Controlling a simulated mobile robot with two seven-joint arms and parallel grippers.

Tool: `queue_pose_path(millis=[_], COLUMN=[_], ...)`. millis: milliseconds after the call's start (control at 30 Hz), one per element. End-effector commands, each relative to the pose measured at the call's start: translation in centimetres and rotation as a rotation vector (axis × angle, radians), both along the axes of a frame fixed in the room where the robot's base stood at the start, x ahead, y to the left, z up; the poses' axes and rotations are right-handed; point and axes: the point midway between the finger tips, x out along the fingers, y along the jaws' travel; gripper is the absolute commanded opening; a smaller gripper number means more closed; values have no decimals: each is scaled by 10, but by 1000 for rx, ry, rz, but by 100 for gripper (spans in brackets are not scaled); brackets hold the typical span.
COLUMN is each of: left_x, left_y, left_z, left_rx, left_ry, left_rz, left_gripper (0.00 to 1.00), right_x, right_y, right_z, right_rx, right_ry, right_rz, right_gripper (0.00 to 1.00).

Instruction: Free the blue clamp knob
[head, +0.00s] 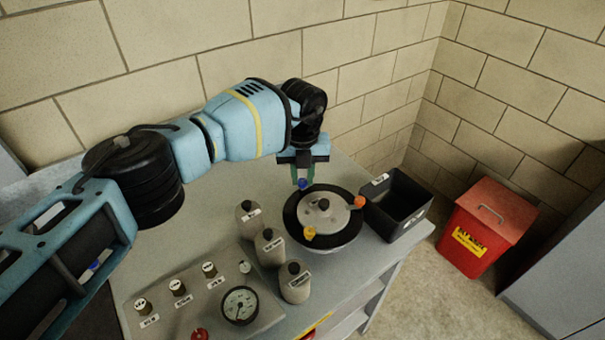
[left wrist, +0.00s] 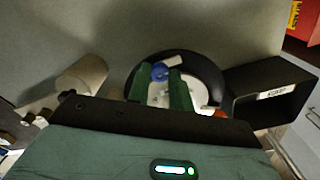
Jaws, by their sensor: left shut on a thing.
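The blue clamp knob (head: 303,184) is at the back rim of a round pot with a grey lid (head: 325,211) and a wide black ring (head: 292,222). My left gripper (head: 303,178) comes down from above and is shut on the blue knob. In the left wrist view the blue knob (left wrist: 160,72) shows between the two green fingers (left wrist: 166,80). An orange-red knob (head: 359,202) is on the right side of the lid and a yellow-orange knob (head: 310,233) at its front. My right gripper is not in view.
An open black bin (head: 405,222) stands right of the pot. Several grey bottles (head: 270,248) stand to its left and front. A panel with a gauge (head: 240,304) is at front left. A red lidded bin (head: 484,225) is on the floor at right.

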Motion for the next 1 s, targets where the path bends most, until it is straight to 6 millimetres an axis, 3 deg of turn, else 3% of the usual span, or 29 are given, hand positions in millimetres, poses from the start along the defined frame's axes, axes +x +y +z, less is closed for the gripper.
queue_pose_path(millis=[167, 200, 333, 667, 1000], left_x=[0, 0, 0, 0, 1], left_y=[0, 0, 0, 0, 0], left_z=[1, 1, 0, 3, 50], left_rx=[0, 0, 0, 0, -1], left_ry=[-1, -1, -1, -1, -4], left_rz=[1, 1, 0, -1, -2], left_gripper=[0, 25, 42, 43, 43], right_x=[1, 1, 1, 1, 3], right_y=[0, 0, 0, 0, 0], right_z=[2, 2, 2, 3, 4], right_rx=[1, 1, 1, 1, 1], right_ry=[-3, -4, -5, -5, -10], right_rz=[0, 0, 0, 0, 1], right_gripper=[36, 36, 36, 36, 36])
